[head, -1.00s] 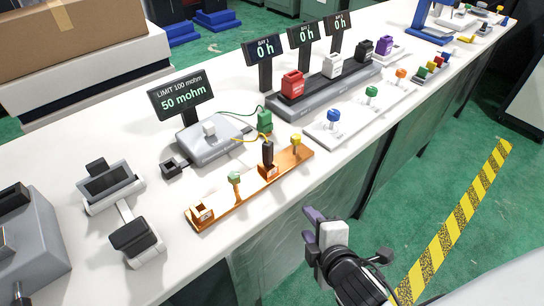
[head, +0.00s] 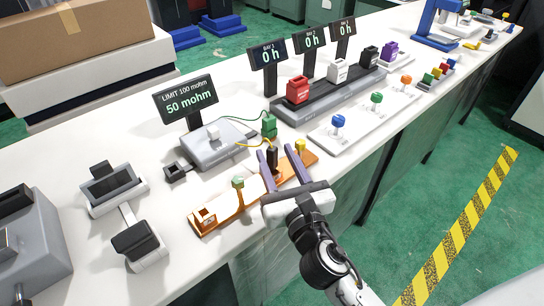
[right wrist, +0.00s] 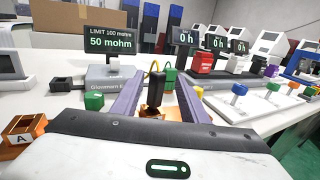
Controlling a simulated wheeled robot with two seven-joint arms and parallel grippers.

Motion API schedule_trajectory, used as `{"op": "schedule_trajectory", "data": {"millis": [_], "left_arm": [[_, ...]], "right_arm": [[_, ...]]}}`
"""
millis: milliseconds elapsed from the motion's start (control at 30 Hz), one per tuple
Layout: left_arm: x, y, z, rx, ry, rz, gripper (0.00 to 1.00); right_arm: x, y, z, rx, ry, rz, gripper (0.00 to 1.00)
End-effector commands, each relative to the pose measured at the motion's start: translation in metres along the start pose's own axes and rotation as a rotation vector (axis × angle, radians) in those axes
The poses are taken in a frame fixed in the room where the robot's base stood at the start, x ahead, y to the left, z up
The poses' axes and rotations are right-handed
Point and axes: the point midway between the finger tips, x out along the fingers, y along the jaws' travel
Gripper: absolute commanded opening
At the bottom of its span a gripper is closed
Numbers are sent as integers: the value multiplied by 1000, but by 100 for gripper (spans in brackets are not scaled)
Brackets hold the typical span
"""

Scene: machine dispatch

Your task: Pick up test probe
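The test probe (head: 272,157) is a black upright handle with a yellow wire, standing in a holder on the orange board (head: 232,209). It also shows in the right wrist view (right wrist: 155,88), between the two purple fingers. My right gripper (head: 281,152) is open, with its fingers on either side of the probe and apart from it as far as I can see. The meter box (head: 212,147) with the "50 mohm" display (head: 187,101) stands behind the board. A green block (head: 269,126) stands beside the meter. My left gripper is not in view.
A green knob (head: 238,182) and a yellow knob (head: 300,145) stand on the board close to the gripper. A grey rack (head: 330,95) with red, white and black blocks is farther back. A grey device (head: 112,186) is at left.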

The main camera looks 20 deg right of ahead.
Motion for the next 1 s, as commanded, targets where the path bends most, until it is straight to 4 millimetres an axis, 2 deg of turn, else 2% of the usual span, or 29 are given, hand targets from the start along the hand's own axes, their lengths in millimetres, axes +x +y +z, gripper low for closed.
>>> {"op": "schedule_trajectory", "data": {"millis": [167, 500, 767, 800, 867, 1000], "left_arm": [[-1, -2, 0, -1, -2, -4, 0], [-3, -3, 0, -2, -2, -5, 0], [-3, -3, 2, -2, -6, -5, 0], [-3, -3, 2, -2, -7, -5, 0], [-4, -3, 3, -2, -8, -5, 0], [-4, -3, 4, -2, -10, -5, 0]], "right_arm": [[14, 0, 1, 3, 1, -1, 40], [58, 4, 3, 4, 1, -1, 40], [62, 4, 2, 4, 2, -1, 40], [62, 4, 2, 4, 2, -1, 38], [62, 4, 2, 4, 2, -1, 28], [62, 4, 2, 4, 2, -1, 5]]}}
